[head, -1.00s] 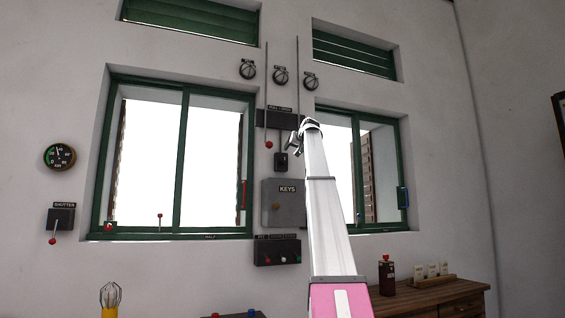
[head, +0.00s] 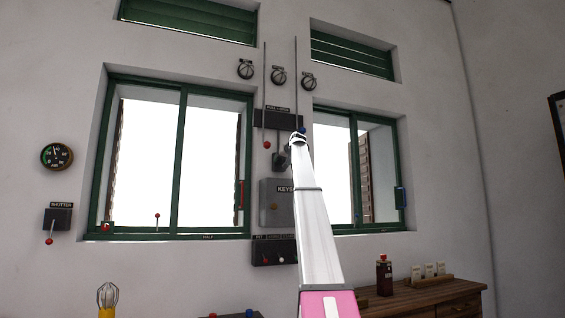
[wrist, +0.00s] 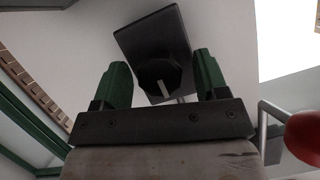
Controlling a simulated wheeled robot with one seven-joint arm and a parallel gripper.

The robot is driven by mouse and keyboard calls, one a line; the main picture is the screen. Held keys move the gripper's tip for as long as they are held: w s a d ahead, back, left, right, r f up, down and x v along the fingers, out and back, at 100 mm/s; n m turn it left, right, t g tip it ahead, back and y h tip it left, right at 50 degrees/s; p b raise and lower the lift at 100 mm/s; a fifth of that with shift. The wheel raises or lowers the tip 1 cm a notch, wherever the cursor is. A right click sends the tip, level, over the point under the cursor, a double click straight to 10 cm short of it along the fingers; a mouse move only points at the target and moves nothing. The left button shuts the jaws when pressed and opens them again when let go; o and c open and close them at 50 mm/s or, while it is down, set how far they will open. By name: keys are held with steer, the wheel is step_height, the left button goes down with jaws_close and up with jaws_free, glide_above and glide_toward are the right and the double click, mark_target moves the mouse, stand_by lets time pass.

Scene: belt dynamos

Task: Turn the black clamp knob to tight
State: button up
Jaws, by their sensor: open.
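The black clamp knob (wrist: 160,78) shows in the wrist view, a dark faceted knob with a pale pointer line, on a dark square plate (wrist: 150,35). My gripper (wrist: 161,66) is open, with one green finger on each side of the knob; I cannot tell whether either touches it. The pointer line runs down and slightly right in that view. In the head view my gripper (head: 297,139) is up at the wall between the two windows. The dark plate (head: 279,161) is partly visible there behind my arm, and the knob itself is hidden.
A red ball (wrist: 304,136) on a bent rod is close to my gripper's right in the wrist view. In the head view, a red-ended rod (head: 267,145) hangs left of my gripper. The grey key box (head: 272,205) is below, and several round dials (head: 279,75) are above.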

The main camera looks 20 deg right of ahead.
steer(key=c, duration=0.9)
